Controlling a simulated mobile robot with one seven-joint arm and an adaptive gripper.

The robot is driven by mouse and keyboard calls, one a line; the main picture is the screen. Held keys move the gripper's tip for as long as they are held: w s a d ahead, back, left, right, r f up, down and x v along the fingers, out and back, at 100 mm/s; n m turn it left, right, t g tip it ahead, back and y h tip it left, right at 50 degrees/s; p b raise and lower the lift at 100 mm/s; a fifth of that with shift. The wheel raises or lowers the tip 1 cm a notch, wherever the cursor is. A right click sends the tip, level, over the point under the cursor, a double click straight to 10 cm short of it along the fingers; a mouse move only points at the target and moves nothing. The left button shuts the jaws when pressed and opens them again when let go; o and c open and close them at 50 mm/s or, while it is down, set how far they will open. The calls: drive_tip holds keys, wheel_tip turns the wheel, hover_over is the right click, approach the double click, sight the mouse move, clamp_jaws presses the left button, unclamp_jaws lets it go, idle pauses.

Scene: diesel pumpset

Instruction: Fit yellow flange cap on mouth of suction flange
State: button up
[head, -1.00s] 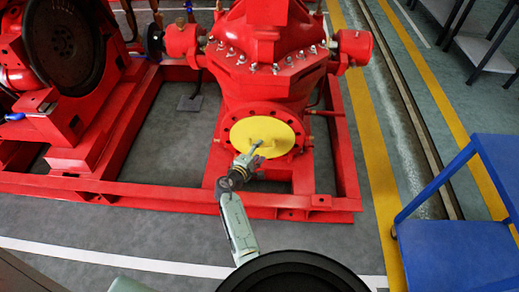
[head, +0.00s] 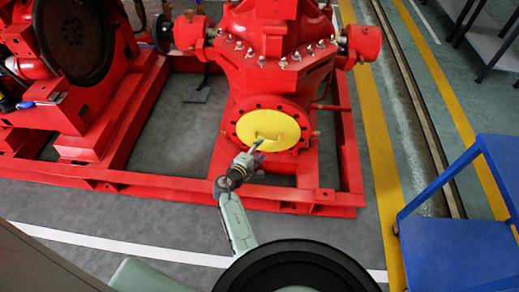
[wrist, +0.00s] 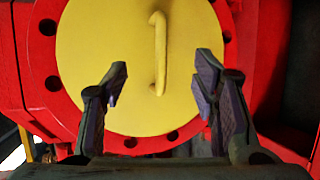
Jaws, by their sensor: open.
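The yellow flange cap (head: 268,130) sits flat over the mouth of the red suction flange (head: 302,119), with the flange's bolt holes showing around it. In the wrist view the cap (wrist: 120,60) fills the middle, its handle (wrist: 159,50) standing near vertical. The red flange rim (wrist: 42,75) shows around its edge. My gripper (head: 258,147) is in front of the lower part of the cap. In the wrist view my gripper (wrist: 158,88) is open, with its fingers apart on either side of the handle's lower end and nothing between them. The mouth itself is hidden behind the cap.
The red pump (head: 275,60) stands on a red base frame (head: 290,199) whose front rail lies below my arm. A blue cart (head: 455,255) stands at the right. Grey floor (head: 100,215) is open at the front left.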

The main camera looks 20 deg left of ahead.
drive_tip(key=shift+s, duration=0.1)
drive_tip(key=shift+s+d+p, duration=0.2)
drive_tip(key=shift+s+d, duration=0.1)
drive_tip(key=shift+s, duration=0.65)
drive_tip(key=shift+s+d+p, duration=0.25)
drive_tip(key=shift+s, duration=0.65)
drive_tip(key=shift+s+d+p, duration=0.2)
drive_tip(key=shift+s+d, duration=0.1)
drive_tip(key=shift+s, duration=0.65)
